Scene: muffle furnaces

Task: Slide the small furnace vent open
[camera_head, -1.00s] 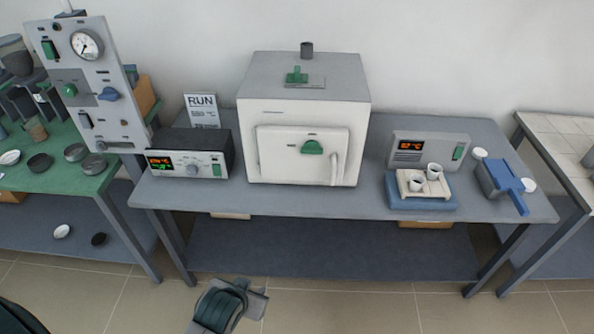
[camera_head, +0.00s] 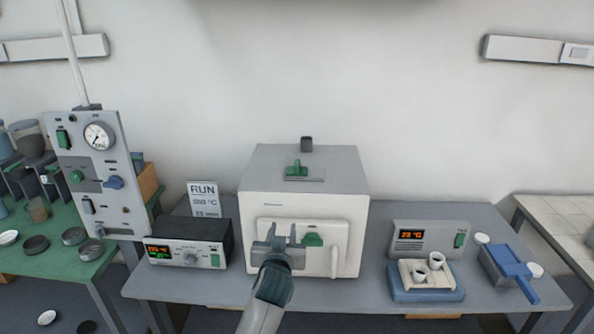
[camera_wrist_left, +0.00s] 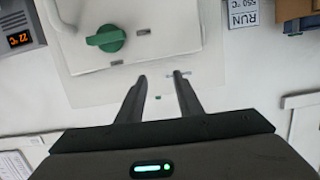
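The small white furnace (camera_head: 305,205) with a grey top stands on the middle bench. A green slider tab (camera_head: 297,168) on a flat plate sits on its top, in front of a short dark chimney (camera_head: 306,144). The door has a green knob (camera_head: 313,240), which also shows in the left wrist view (camera_wrist_left: 106,38). My left gripper (camera_head: 282,232) is open and empty in front of the door, left of the knob and lower in the picture than the slider tab. Its two fingers stand apart in the left wrist view (camera_wrist_left: 160,75). My right gripper is out of view.
Left of the furnace are a controller box (camera_head: 188,254) and a RUN card (camera_head: 203,198). To the right are a grey display unit (camera_head: 430,240), a blue tray (camera_head: 427,296) with cups, and a blue pan (camera_head: 508,271). A gauge panel (camera_head: 98,170) stands further left.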

